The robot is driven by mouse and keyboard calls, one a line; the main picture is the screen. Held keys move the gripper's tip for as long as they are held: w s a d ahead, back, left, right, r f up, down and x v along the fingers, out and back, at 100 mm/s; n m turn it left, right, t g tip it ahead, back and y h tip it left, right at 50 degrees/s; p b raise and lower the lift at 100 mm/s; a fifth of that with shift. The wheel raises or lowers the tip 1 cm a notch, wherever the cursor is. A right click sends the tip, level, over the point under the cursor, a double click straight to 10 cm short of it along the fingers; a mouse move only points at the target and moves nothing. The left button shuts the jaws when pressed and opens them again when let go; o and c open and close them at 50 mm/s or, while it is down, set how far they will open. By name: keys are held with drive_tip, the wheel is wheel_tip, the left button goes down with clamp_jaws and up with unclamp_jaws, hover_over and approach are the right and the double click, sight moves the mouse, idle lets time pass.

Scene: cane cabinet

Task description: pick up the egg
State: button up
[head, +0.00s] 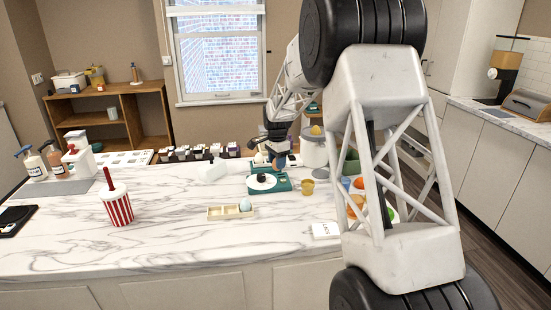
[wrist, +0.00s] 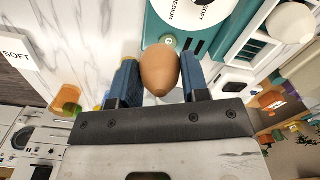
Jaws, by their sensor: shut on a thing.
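My gripper (head: 275,153) is over the far side of the white marble counter. In the wrist view my gripper's blue fingers (wrist: 158,80) are shut on a brown egg (wrist: 159,68), one finger on each side. In the head view the egg (head: 278,163) is a small brown patch under the gripper, mostly hidden. The egg shows just beside the teal device with a white round dial (wrist: 200,8). In the head view that teal device (head: 283,185) stands below the gripper. A pale blue egg (head: 245,205) sits in a wooden tray (head: 220,213).
A small yellow cup (head: 307,187) stands right of the teal device. A white card (head: 325,231) marked "SOFT" lies near the front edge. A red-striped cup with a straw (head: 118,205) is at the left. The middle front of the counter (head: 180,240) is clear.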

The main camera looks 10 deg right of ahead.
drive_tip(key=shift+s+r, duration=0.1)
drive_tip(key=shift+s, duration=1)
wheel_tip(320, 180, up, 4)
hover_over(308, 188)
drive_tip(key=w, duration=0.3)
drive_tip(key=shift+s+d+r, duration=0.2)
drive_tip(key=shift+s+d, duration=0.05)
drive_tip(key=shift+d, duration=0.05)
drive_tip(key=shift+f, duration=0.2)
drive_tip(key=shift+f, duration=4.7)
